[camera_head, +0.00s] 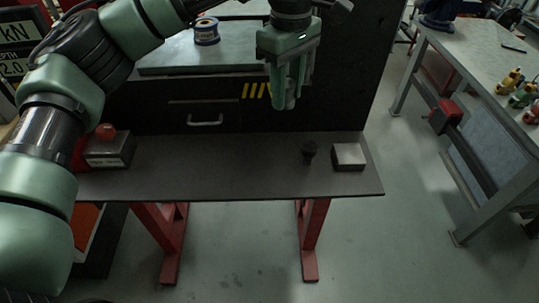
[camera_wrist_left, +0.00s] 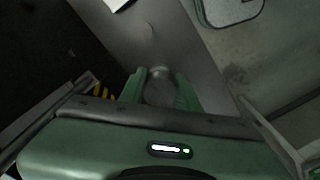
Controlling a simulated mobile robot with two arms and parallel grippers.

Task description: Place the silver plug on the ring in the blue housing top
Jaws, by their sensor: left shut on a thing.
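My left gripper (camera_head: 285,103) hangs above the back part of the dark bench, its fingers pointing down. In the left wrist view the gripper (camera_wrist_left: 160,92) is shut on a rounded grey piece (camera_wrist_left: 159,86), which looks like the silver plug. The green fingers hide most of this piece in the head view. A blue thing (camera_head: 440,14) stands on the far right table, cut by the top edge; I cannot tell if it is the blue housing. The ring is not visible. My right gripper is not in view.
A grey box (camera_head: 108,150) with a red knob sits at the left. A blue-and-white spool (camera_head: 206,31) stands behind.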

